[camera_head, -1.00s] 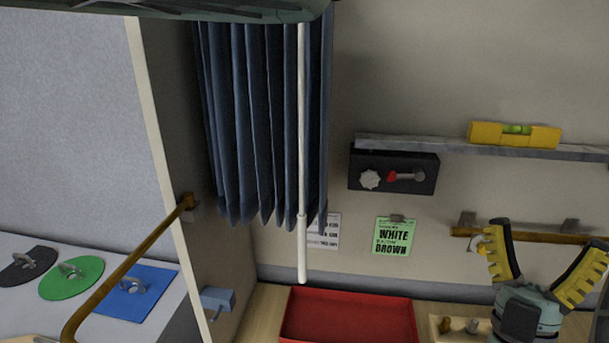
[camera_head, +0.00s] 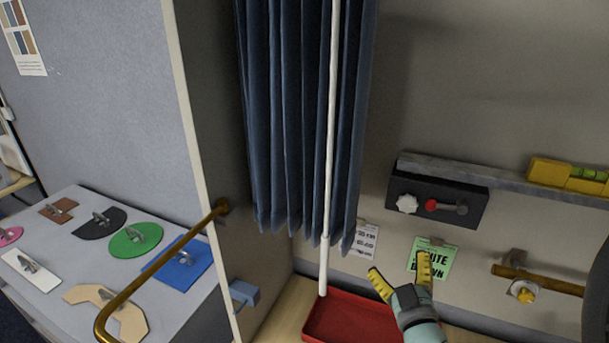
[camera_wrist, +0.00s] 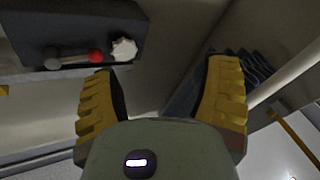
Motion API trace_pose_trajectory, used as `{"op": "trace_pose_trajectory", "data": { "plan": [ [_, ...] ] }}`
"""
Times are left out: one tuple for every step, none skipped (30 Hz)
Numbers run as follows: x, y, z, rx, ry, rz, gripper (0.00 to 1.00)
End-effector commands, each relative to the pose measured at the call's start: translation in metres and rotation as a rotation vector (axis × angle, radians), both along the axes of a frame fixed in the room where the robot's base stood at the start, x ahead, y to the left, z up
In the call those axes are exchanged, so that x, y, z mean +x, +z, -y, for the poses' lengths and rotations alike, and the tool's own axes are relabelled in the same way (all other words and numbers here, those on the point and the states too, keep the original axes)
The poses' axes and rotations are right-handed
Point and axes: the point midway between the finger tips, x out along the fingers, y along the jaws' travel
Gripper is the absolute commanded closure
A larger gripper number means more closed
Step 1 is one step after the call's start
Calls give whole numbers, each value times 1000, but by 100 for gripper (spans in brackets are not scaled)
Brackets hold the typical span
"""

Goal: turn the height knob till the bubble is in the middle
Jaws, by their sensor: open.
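The white fluted height knob (camera_head: 407,204) is on the left of a black box (camera_head: 460,203) on the back wall, beside a red-ended lever (camera_head: 432,205). The yellow spirit level (camera_head: 568,175) with a green vial (camera_head: 588,174) sits on a grey rail above; where its bubble lies is too small to tell. My gripper (camera_head: 402,277) is open and empty, below the box and in front of the green note.
A dark blue curtain (camera_head: 300,120) and white rod (camera_head: 328,150) hang left of the box. A red tray (camera_head: 350,322) lies below. A brass rail (camera_head: 160,262) juts from the left partition.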

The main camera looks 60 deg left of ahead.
Motion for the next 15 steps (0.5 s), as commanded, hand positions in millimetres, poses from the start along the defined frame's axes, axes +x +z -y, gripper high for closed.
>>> {"op": "trace_pose_trajectory", "data": {
  "plan": [
    [-18, -14, -15, -130, 47, -29, 25],
    [-25, -27, -19, -209, 61, -37, 25],
    [-34, -44, -22, -315, 75, -43, 25],
    [-40, -56, -22, -393, 83, -40, 25],
    [-45, -67, -21, -471, 86, -33, 25],
    [-50, -80, -17, -573, 88, -15, 25],
    [-53, -88, -13, -647, 85, 4, 25],
    [-55, -94, -9, -717, 79, 29, 25],
    [-56, -100, -3, -805, 68, 71, 25],
    [-56, -102, 2, -866, 55, 107, 25],
    [-54, -102, 7, -925, 37, 148, 25],
    [-51, -100, 12, -994, 12, 209, 25],
    [-49, -96, 16, -1041, -12, 257, 25],
    [-46, -91, 20, -1081, -36, 310, 25],
    [-41, -81, 23, -1129, -74, 385, 25]
  ]
}}
